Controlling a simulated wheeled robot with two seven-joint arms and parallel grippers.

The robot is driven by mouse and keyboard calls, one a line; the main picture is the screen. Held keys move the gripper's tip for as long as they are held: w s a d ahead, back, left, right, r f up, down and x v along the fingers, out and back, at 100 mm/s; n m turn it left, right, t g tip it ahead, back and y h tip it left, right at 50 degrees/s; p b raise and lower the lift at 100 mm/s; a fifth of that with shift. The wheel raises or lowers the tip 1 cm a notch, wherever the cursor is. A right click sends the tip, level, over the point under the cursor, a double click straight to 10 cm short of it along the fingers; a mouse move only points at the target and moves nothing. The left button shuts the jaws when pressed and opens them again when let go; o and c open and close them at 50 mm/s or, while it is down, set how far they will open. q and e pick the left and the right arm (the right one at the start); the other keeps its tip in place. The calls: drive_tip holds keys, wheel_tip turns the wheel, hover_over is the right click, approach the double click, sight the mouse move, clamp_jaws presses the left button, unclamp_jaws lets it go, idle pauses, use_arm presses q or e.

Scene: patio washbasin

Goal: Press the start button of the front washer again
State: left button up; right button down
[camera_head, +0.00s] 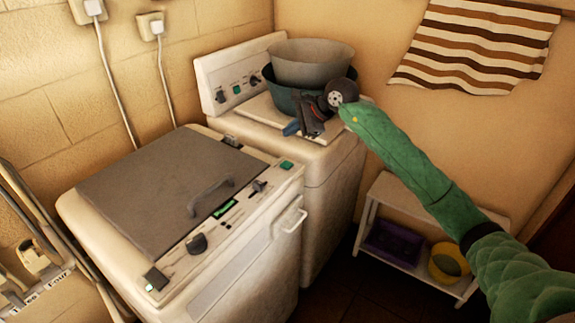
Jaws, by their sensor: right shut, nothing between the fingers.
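The front washer (250,265) stands at the lower left with its dark lid (165,190) closed. I cannot read which one is the start button. My right gripper (299,129) is shut and empty. In the picture it shows over the rear washer's top, above and beyond the front washer's right end, apart from the strip. My left gripper is out of view.
A rear washer (335,165) stands behind, with a grey basin (310,62) inside a dark teal basin (283,93) on top. A white low shelf (398,192) at right holds a purple crate (393,245) and yellow bowl (448,262). A striped towel (475,45) hangs above.

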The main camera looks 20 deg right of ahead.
drive_tip(key=shift+f, duration=0.1)
hover_over(290, 165)
drive_tip(key=shift+f, duration=3.1)
drive_tip(key=shift+f+b, duration=0.65)
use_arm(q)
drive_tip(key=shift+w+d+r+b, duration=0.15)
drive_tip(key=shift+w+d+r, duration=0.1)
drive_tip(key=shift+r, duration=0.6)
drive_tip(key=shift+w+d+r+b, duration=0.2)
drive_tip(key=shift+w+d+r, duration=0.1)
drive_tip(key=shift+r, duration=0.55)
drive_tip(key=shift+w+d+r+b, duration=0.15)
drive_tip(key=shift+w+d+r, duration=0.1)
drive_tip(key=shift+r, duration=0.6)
use_arm(e)
drive_tip(key=shift+f, duration=0.55)
use_arm(q)
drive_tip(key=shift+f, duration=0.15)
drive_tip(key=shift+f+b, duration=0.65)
drive_tip(key=shift+b, duration=0.1)
use_arm(e)
drive_tip(key=shift+f, duration=0.4)
